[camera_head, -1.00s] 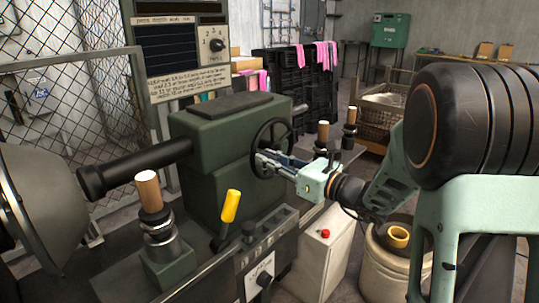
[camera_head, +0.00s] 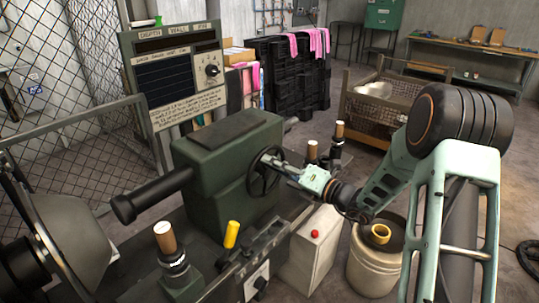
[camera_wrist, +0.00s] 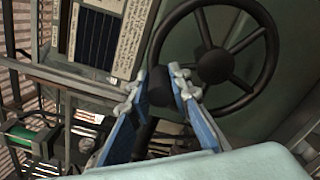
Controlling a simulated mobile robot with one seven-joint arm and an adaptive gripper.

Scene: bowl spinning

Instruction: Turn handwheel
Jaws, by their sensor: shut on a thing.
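The dark handwheel (camera_head: 252,181) stands upright on the right end of the green machine housing (camera_head: 222,160). In the wrist view its hub (camera_wrist: 214,66), spokes and rim fill the upper middle. My gripper (camera_head: 272,163) reaches it from the right. In the wrist view my gripper (camera_wrist: 162,85) has its blue-sided fingers closed around a dark part of the wheel at its left side, beside the hub. The fingers partly hide that part, so I cannot tell rim from handle. In the head view the gripper covers part of the wheel's face.
A yellow-handled lever (camera_head: 231,235) and a wooden-topped post (camera_head: 166,240) stand in front of the housing. A white box with a red button (camera_head: 315,234) and a pale drum (camera_head: 372,265) stand below my arm. A wire crate (camera_head: 375,115) stands behind. Open floor lies right.

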